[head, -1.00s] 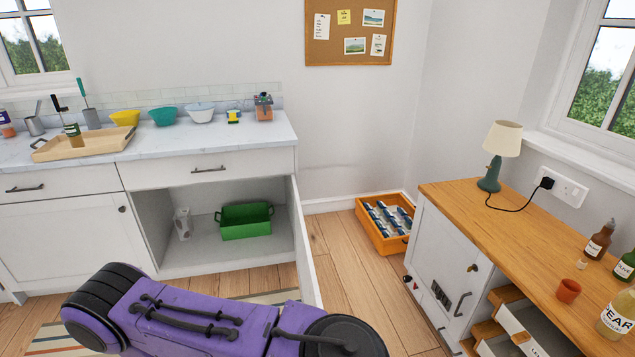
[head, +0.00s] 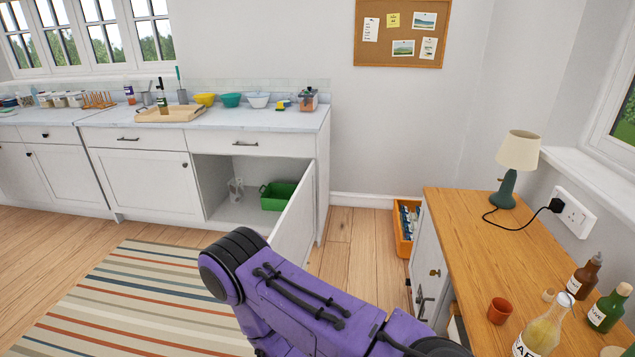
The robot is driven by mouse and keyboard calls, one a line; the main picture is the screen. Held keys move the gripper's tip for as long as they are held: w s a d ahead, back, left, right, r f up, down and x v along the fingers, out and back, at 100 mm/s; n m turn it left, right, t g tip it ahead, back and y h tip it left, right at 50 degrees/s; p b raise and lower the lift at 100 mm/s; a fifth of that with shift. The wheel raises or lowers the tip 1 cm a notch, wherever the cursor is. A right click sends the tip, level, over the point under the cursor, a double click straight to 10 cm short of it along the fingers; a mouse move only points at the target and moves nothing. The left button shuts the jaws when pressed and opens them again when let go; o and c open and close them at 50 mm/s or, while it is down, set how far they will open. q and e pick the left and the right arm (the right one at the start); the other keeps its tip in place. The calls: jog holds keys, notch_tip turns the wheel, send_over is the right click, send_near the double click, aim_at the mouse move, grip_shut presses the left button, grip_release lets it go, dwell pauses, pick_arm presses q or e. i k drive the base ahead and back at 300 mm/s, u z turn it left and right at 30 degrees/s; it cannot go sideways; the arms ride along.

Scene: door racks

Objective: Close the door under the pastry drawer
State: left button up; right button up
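The open cabinet door (head: 297,222) stands swung out on its right-hand hinge side under a drawer (head: 245,143) with a dark bar handle. The cabinet inside (head: 231,208) shows a green bin (head: 277,195) and a pale item at its left. No label shows which drawer is the pastry drawer. My purple arm reaches across the front of the view, and its upper edge overlaps the lower part of the door. Whether it touches the door cannot be told. Neither gripper is in view.
A wooden-topped counter (head: 490,240) with a lamp (head: 515,168) and bottles stands at the right. An orange crate (head: 402,235) sits on the floor by it. A striped rug (head: 130,300) lies at the left, with free floor around it. A closed door (head: 148,184) is left of the opening.

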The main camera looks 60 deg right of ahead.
aim_at(295, 233)
jog(key=z, duration=1.7)
jog(key=i, duration=1.65)
jog(key=z, duration=0.15)
jog(key=k, duration=0.65)
jog(key=u, duration=0.8)
jog(key=i, duration=0.5)
